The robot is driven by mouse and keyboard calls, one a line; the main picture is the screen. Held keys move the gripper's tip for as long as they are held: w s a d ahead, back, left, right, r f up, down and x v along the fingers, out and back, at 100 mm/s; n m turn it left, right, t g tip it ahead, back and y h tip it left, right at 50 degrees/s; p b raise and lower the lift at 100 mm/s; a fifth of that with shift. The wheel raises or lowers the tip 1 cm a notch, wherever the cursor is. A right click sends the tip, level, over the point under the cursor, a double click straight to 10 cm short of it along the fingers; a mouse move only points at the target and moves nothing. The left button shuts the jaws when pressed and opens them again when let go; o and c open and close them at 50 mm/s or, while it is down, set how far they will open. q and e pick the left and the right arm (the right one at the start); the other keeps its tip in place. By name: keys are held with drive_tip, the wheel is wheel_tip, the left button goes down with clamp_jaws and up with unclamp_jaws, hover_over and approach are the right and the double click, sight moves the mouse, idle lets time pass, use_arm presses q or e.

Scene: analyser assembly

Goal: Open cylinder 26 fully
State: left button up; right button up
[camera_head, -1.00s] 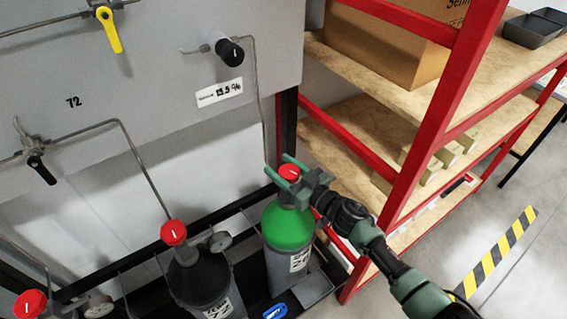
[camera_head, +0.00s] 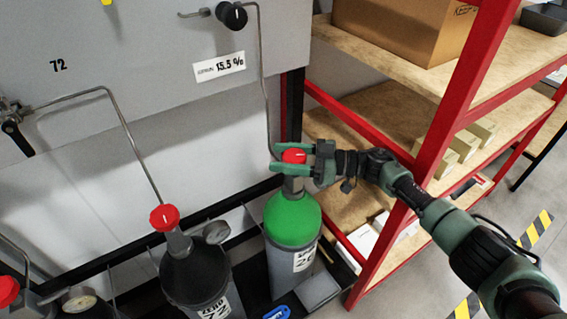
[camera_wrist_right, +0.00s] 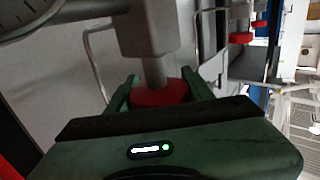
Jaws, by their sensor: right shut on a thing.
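Cylinder 26 (camera_head: 291,222) has a green shoulder and a grey body with a partly hidden label. It stands upright in the rack at the right. Its red valve knob (camera_head: 294,156) sits on top, with a white mark on it. My right gripper (camera_head: 292,158) reaches in from the right and is shut on the red knob, one finger on each side. In the right wrist view the red knob (camera_wrist_right: 160,93) sits between the two green fingers, below the grey valve body (camera_wrist_right: 150,35). My left gripper is not in view.
A dark cylinder labelled 72 (camera_head: 197,272) with a red knob (camera_head: 164,217) stands to the left. A red-framed shelf (camera_head: 452,125) is close on the right, behind my right arm. A panel with a black knob (camera_head: 232,15) rises behind.

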idle(0.5)
drive_tip(key=o, duration=1.4)
drive_tip(key=shift+c, duration=0.2)
wheel_tip(320, 180, up, 20)
drive_tip(key=p, duration=1.7)
